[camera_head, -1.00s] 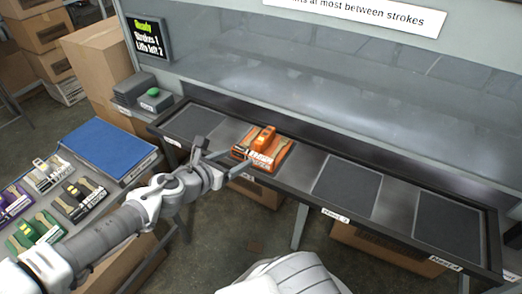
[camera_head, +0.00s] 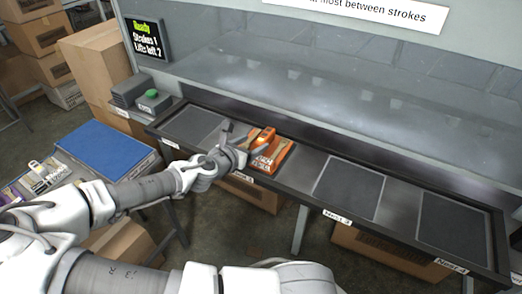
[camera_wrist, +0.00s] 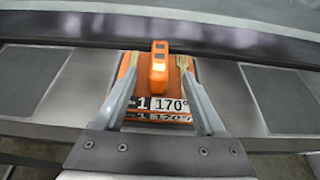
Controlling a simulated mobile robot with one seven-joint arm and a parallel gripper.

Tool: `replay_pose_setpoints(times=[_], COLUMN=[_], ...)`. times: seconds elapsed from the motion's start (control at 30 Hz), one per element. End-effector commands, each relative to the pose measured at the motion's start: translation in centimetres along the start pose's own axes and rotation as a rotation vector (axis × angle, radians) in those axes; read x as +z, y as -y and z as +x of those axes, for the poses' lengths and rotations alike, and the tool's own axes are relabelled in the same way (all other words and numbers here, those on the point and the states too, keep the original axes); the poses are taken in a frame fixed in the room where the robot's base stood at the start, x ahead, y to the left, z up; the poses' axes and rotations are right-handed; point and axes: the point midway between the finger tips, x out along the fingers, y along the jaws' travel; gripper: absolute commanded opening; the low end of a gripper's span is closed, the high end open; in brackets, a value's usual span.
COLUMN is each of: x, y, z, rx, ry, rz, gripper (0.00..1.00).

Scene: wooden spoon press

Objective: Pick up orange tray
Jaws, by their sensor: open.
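The orange tray (camera_head: 273,158) lies on the dark pad row of the press bench, second position from the left. My gripper (camera_wrist: 158,85) is open, with one finger on either side of the label and block, over the tray. In the head view my gripper (camera_head: 247,147) is at the tray's left side and hides part of it. I cannot tell whether the fingers touch the tray.
A screen (camera_head: 148,38) reads Ready, Strokes 1, Lifts left 2. A box with a green button (camera_head: 153,98) stands at the bench's left end. Empty pads lie left (camera_head: 192,126) and right (camera_head: 347,188) of the tray. A blue mat (camera_head: 105,150) lies on the side table.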

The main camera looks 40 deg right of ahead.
Motion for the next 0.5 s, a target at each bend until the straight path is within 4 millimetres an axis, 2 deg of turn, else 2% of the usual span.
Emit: replay_pose_setpoints(times=[0.27, 0.5], x=[-0.2, -0.7], y=[0.0, -0.1], z=[1.4, 4.4], rx=[-0.001, -0.002], ry=[-0.001, 0.000], rz=[0.000, 0.003], gripper=[0.72, 0.72])
